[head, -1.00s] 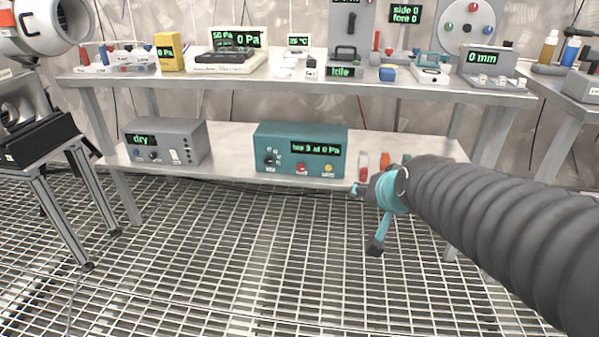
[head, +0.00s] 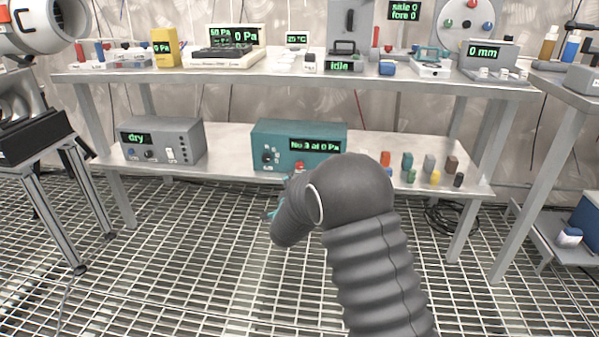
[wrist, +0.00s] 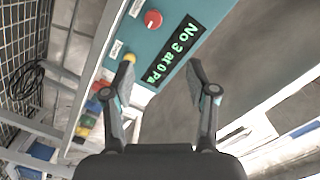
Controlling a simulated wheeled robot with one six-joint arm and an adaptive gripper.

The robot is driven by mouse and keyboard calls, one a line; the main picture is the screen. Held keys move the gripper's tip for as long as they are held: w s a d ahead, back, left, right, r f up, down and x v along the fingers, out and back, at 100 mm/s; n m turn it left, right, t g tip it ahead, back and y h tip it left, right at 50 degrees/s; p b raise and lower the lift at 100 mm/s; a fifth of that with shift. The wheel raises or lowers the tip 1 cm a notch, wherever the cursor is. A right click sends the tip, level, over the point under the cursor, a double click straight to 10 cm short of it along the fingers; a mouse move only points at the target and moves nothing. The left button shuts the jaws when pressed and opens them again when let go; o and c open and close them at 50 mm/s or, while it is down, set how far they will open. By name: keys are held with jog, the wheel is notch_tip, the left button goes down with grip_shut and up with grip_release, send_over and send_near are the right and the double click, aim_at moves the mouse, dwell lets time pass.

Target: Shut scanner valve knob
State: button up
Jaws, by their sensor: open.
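The teal scanner box (head: 262,136) stands on the lower shelf, its green display reading "No 3 at 0 Pa". In the head view a black knob (head: 267,158) is at its lower left and a red knob (head: 300,165) partly shows above my arm. The wrist view shows the box (wrist: 150,42) tilted, with the red knob (wrist: 153,19) and a yellow knob (wrist: 130,58). I cannot read which is the valve knob. My gripper (wrist: 160,82) is open and empty, with the yellow knob near its left fingertip in the picture. My arm mostly hides the gripper in the head view.
A grey box (head: 190,150) reading "dry" stands left on the lower shelf. Several small coloured blocks (head: 435,177) stand right of the scanner. The upper shelf (head: 290,80) overhangs with instruments. The grated floor in front is open.

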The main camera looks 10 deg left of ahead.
jog(key=shift+m+t+h, duration=0.3)
jog(key=shift+m, duration=0.1)
jog(key=w, duration=0.4)
jog(key=w+f, duration=0.1)
jog(key=w, duration=0.4)
jog(key=w+f, duration=0.1)
jog(key=w, duration=0.4)
jog(key=shift+a+f, duration=0.25)
grip_shut()
